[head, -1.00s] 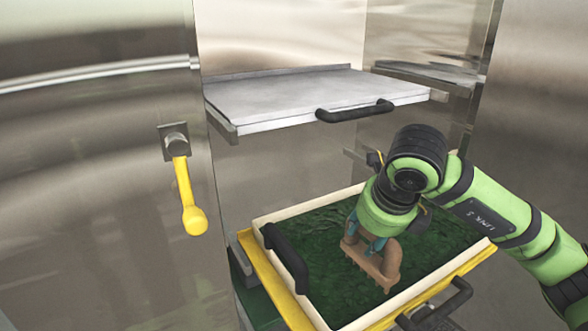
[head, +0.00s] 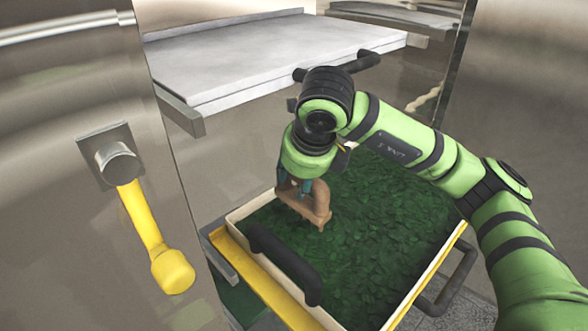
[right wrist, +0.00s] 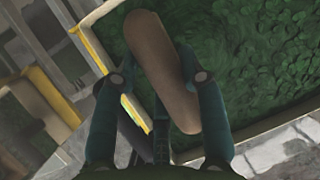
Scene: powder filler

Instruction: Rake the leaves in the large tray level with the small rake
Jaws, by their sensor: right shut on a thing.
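The large tray (head: 243,213) is a cream-walled box full of dark green leaves (head: 385,215), with black handles on its sides. The small rake (head: 308,210) is brown and wooden with short teeth. My right gripper (head: 298,186) is shut on the rake and holds it over the left back part of the leaves; I cannot tell whether the teeth touch them. In the right wrist view the rake's handle (right wrist: 163,75) lies between the two fingers (right wrist: 157,78), with the tray's edge and leaves behind. My left gripper is not in view.
A yellow frame (head: 262,281) holds the tray. A grey metal shelf (head: 265,60) with a black handle is above and behind it. A steel door with a yellow lever (head: 150,240) stands at the left. Another black handle (head: 455,280) is at the front right.

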